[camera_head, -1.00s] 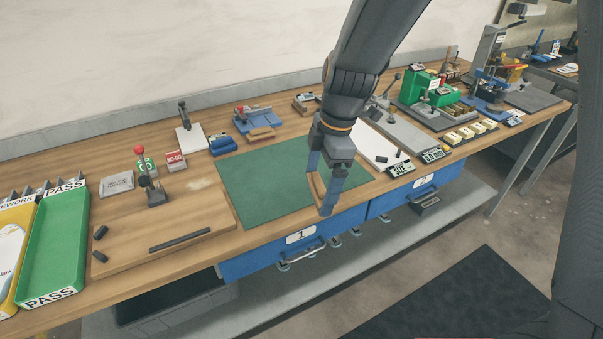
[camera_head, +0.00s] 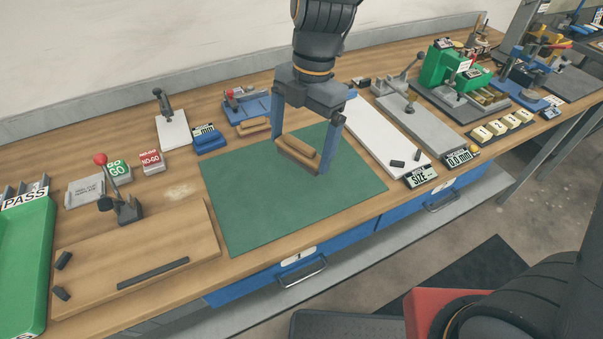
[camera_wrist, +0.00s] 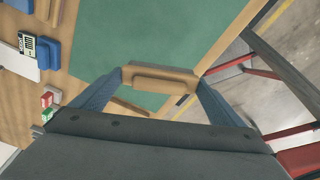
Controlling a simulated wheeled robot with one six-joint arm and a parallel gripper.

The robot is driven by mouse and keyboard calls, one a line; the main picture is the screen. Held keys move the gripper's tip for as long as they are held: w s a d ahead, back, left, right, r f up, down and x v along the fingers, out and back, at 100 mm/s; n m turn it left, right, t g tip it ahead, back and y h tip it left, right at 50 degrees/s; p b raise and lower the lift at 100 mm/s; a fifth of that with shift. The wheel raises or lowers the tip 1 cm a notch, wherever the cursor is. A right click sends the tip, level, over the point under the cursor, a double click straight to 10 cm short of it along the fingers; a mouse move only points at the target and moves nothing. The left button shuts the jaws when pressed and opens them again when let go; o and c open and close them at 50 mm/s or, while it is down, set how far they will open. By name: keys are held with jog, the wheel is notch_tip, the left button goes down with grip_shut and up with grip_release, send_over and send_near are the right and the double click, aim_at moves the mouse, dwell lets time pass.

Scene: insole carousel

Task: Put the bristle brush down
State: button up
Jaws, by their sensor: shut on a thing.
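My gripper (camera_head: 301,146) is shut on the bristle brush (camera_head: 298,153), a wooden block with a raised grip, with one blue finger at each end. The brush is over the green mat (camera_head: 240,205), near its back right part. Whether it touches the mat or hangs just above it, I cannot tell. In the wrist view the brush (camera_wrist: 160,78) lies between the fingertips, with the green mat (camera_wrist: 165,35) beyond it. The bristles are hidden.
A similar wooden block (camera_head: 253,126) sits behind the mat by a blue fixture (camera_head: 245,108). A white board (camera_head: 385,140) lies right of the mat. A wooden board (camera_head: 140,255) with a clamp is at left. The mat's front left is clear.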

jog(key=shift+w, duration=0.2)
jog(key=shift+w+f, duration=0.1)
jog(key=shift+f, duration=0.15)
jog(key=shift+f+p, duration=1.3)
jog(key=shift+f, duration=3.45)
jog(key=shift+f, duration=0.15)
jog(key=o, duration=0.9)
